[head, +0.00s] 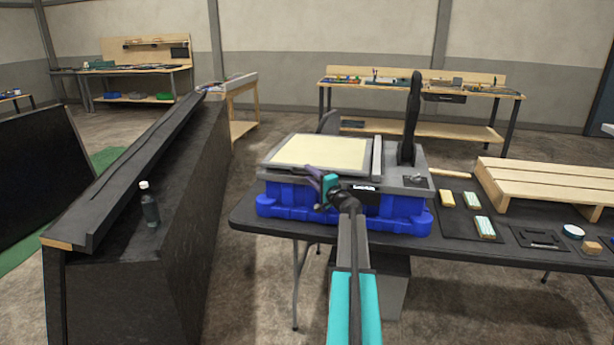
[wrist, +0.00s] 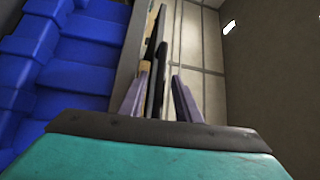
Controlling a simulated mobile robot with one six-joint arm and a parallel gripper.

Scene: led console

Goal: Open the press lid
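The press (head: 410,182) stands on the dark table, with a blue base (head: 280,208) and a grey top frame around a flat cream panel (head: 320,152). A tall black upright piece (head: 411,115) rises at its right side; I cannot tell which part is the lid. My gripper (head: 314,182) is at the press's front edge, left of its middle. In the wrist view its two purple fingers (wrist: 158,100) are apart. A thin dark strip shows between or beyond them; contact is unclear. The blue base (wrist: 70,55) fills the left of that view.
The table (head: 470,250) holds a wooden pallet (head: 550,180), several small blocks and a round tin (head: 573,231) to the right. A black slanted-top bench (head: 175,200) with a dark bottle (head: 149,208) stands left. Workbenches line the back wall, with open floor before them.

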